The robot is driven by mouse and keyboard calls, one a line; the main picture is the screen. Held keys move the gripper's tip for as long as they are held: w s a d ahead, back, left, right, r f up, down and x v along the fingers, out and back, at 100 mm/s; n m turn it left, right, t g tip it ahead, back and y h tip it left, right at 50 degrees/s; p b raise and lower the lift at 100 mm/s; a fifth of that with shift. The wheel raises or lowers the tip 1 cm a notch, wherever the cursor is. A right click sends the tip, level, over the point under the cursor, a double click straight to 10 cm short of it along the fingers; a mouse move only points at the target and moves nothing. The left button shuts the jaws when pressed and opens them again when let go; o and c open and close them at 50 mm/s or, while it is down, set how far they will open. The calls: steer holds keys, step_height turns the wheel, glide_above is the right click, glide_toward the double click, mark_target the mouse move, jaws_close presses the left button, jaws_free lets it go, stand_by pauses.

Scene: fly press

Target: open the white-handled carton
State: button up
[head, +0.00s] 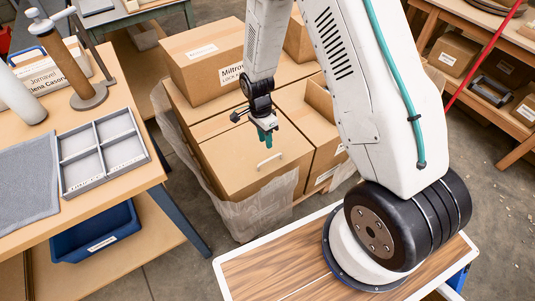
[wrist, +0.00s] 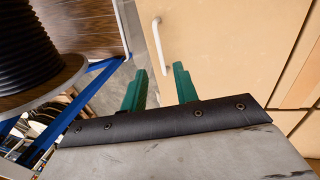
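The white-handled carton (head: 232,172) is a brown box in the cluster of cartons at the centre of the head view. Its lid looks shut. The white handle (head: 269,161) is a small bar on the lid near its front right part. In the wrist view the handle (wrist: 160,42) shows beyond the fingertips on the tan carton face (wrist: 210,40). My gripper (head: 267,140) is over the carton, close to the handle but apart from it. In the wrist view its two green fingers (wrist: 160,83) stand apart with nothing between them.
A labelled carton (head: 203,58) stands on the cartons behind. Another carton (head: 325,125) adjoins at the right. Clear wrap (head: 245,217) hangs around the stack. At the left, a workbench (head: 125,185) holds a grey divided tray (head: 103,150). Floor is free between bench and stack.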

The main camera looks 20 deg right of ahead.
glide_above(267, 164)
step_height(267, 164, down, 8)
steer(key=shift+d+r, duration=0.1)
steer(key=shift+r, duration=0.1)
jaws_close()
